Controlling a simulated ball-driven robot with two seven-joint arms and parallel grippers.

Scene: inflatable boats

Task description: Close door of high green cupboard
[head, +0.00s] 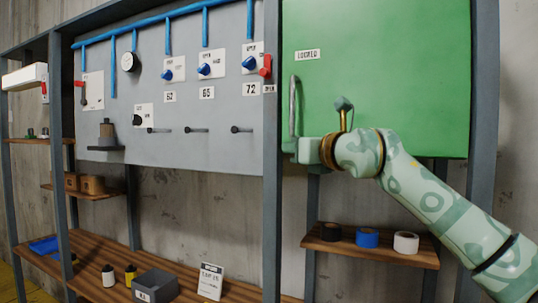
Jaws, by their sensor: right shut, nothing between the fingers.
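The high green cupboard (400,70) fills the upper right, its flat green door facing me. No inside of the cupboard shows, and I cannot tell whether a narrow gap is left at the door's edge. A grey vertical bar handle (294,105) sits near the door's left edge. My right arm comes in from the lower right. My right gripper (289,147) is shut and empty, at the lower left of the door, just below the handle's lower end. I cannot tell whether it touches the door. My left gripper is not in view.
A grey post (272,200) stands left of the cupboard. Left of it is a grey panel (210,120) with blue pipes, knobs and a red lever (265,67). Below the cupboard, a wooden shelf (370,252) holds black, blue and white rolls. A lower bench (110,285) holds a grey box (155,286).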

